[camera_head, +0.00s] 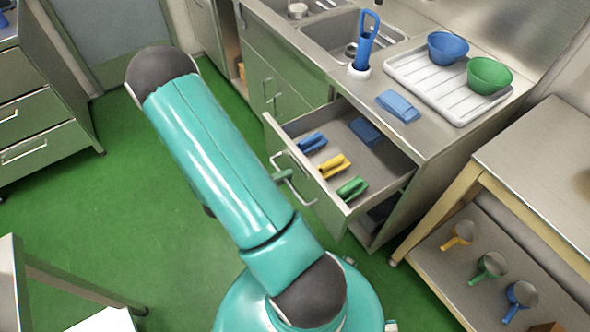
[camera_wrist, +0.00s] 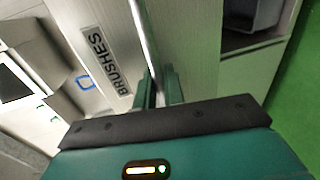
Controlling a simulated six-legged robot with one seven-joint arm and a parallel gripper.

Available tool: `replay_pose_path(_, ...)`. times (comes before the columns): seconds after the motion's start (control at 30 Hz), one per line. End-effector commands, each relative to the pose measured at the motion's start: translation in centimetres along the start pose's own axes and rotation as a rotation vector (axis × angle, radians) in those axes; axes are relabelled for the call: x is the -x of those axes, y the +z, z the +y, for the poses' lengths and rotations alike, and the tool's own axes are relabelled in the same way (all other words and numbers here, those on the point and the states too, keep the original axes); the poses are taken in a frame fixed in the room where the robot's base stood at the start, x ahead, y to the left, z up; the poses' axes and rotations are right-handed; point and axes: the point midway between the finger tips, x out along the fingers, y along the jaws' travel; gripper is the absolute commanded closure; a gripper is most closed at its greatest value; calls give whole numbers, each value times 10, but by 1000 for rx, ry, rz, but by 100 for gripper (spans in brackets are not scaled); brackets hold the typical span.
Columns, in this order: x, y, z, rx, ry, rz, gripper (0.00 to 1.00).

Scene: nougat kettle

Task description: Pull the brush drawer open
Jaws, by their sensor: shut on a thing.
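The brush drawer (camera_head: 325,207) stands pulled out of the steel counter in the head view, its inside showing. In it lie a blue brush (camera_head: 312,142), a yellow brush (camera_head: 334,166), a green brush (camera_head: 352,188) and a folded blue cloth (camera_head: 364,131). My gripper (camera_head: 284,176) is at the drawer's bar handle (camera_head: 302,191), partly hidden by my arm. In the wrist view my gripper's fingers (camera_wrist: 160,94) are shut on the handle bar (camera_wrist: 146,42), in front of the drawer face with its "BRUSHES" label (camera_wrist: 107,60).
A drying tray (camera_head: 434,82) with a blue bowl (camera_head: 447,48) and a green bowl (camera_head: 489,75) sits on the counter beside the sink (camera_head: 340,38). A steel table (camera_head: 540,150) stands at the right. Green floor (camera_head: 100,210) is clear at the left.

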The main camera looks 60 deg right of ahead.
Motion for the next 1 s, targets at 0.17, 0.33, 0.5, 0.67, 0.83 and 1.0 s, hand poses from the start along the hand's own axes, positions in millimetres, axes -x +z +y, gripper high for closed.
replay_pose_path(0.17,7,-1,-1,-2,1,4,100)
replay_pose_path(0.33,7,-1,-1,-2,1,5,100)
replay_pose_path(0.5,7,-2,-1,-3,1,5,84)
replay_pose_path(0.67,7,-1,-1,-2,1,4,75)
replay_pose_path(0.83,8,-1,-1,-1,0,3,75)
replay_pose_path(1.0,21,-1,-1,-2,0,5,75)
